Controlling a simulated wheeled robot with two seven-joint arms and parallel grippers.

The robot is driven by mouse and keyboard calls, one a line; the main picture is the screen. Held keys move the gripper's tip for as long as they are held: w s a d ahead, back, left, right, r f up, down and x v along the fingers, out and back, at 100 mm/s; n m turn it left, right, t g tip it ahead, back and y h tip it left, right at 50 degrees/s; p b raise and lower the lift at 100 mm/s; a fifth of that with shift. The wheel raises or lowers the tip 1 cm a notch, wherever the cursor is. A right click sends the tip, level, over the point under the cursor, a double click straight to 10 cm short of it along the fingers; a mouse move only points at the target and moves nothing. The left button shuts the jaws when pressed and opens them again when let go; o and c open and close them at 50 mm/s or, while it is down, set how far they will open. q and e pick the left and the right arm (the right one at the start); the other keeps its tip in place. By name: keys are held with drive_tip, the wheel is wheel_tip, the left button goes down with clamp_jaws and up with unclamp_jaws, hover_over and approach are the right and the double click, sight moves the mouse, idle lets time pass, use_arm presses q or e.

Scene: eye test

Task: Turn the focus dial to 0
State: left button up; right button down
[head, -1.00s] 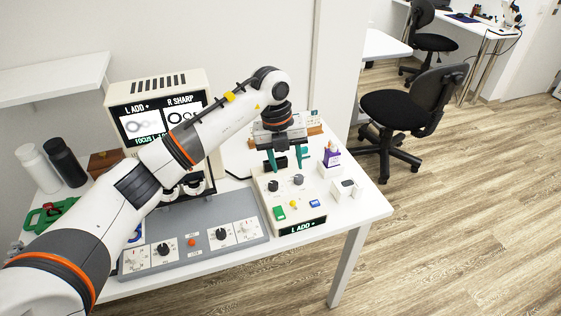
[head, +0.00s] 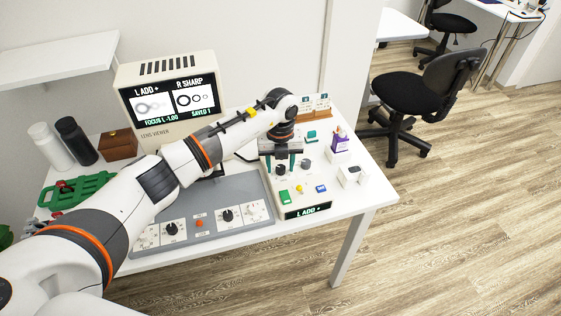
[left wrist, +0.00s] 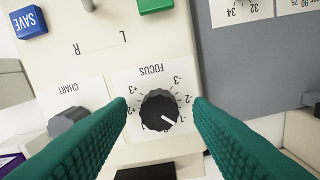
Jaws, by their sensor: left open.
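The focus dial (left wrist: 159,110) is a black knob with a white pointer line, on a white plate marked FOCUS. Its pointer is turned toward the -1 mark. In the head view the dial (head: 280,170) sits on the cream control box (head: 311,178). My left gripper (head: 280,164) is open, its green fingers pointing down over the dial. In the left wrist view the fingers stand one on each side of the dial, with gaps; I cannot tell whether they reach its height. The viewer screen (head: 167,102) reads FOCUS L -1.00. My right gripper is not in view.
The grey chart dial (left wrist: 68,121) is close beside one finger. The box also has a green button (head: 285,197) and a blue SAVE button (head: 321,188). A grey panel with dials (head: 206,203) lies to the left.

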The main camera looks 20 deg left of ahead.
use_arm(q)
drive_tip(key=shift+f, duration=0.15)
drive_tip(key=shift+c, duration=0.8)
drive_tip(key=c, duration=0.8)
drive_tip(key=shift+c, duration=0.2)
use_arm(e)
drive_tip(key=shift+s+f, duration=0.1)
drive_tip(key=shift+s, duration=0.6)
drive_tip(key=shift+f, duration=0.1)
use_arm(q)
drive_tip(key=m+b, duration=0.3)
drive_tip(key=m, duration=0.2)
drive_tip(key=shift+f, duration=0.1)
drive_tip(key=shift+m+b, duration=1.15)
drive_tip(key=shift+m, duration=0.45)
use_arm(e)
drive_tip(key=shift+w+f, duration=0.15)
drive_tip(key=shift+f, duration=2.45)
